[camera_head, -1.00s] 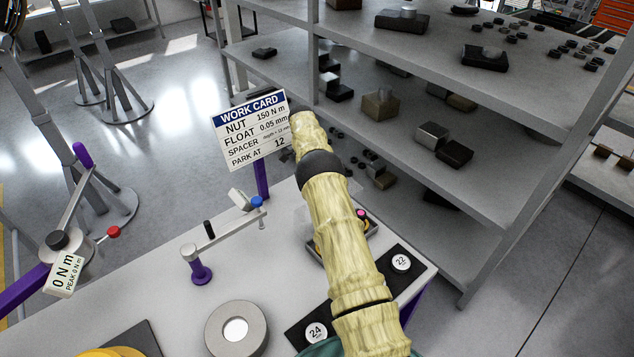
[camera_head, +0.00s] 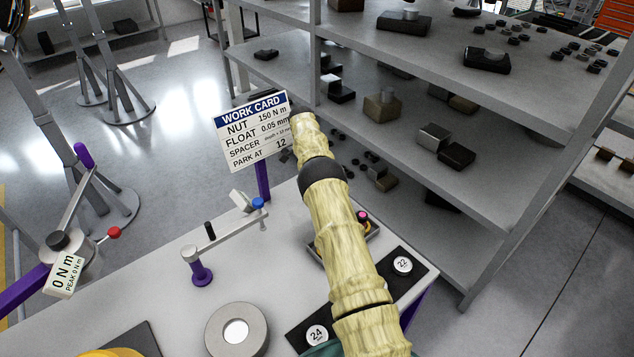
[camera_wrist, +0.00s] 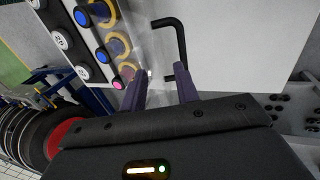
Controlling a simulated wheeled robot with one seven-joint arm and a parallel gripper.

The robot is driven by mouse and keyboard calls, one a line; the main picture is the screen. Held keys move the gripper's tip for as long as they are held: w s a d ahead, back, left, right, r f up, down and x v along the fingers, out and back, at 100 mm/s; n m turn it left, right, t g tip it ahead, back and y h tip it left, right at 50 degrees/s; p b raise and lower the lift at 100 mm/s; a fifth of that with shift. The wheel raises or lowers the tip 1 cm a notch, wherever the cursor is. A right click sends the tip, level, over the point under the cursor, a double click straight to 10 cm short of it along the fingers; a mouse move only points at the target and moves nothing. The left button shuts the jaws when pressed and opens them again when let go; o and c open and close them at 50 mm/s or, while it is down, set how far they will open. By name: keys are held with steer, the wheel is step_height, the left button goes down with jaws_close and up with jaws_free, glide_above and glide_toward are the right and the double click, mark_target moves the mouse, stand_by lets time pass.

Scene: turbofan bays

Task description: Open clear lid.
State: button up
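The clear lid (camera_wrist: 143,35) is hard to make out. In the wrist view it seems to be the see-through area beside the tray's row of coloured knobs (camera_wrist: 118,60). A black bent bar (camera_wrist: 181,42), which looks like a handle, stands beside it. My gripper (camera_wrist: 160,72) has two purple fingers spread apart, with the lower end of the black bar showing near their tips. I cannot tell whether they touch it. In the head view my arm hides the gripper and most of the tray (camera_head: 374,231).
Discs marked 22 (camera_head: 402,264) and 24 (camera_head: 317,335) lie on dark pads on the bench. A work card (camera_head: 254,130), a small purple-based crank stand (camera_head: 201,272) and a grey ring (camera_head: 237,332) are left of my arm. Grey shelves (camera_head: 420,150) stand close behind.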

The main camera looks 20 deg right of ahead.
step_height(320, 180, up, 10)
steer(key=shift+p, duration=0.45)
stand_by(0.4)
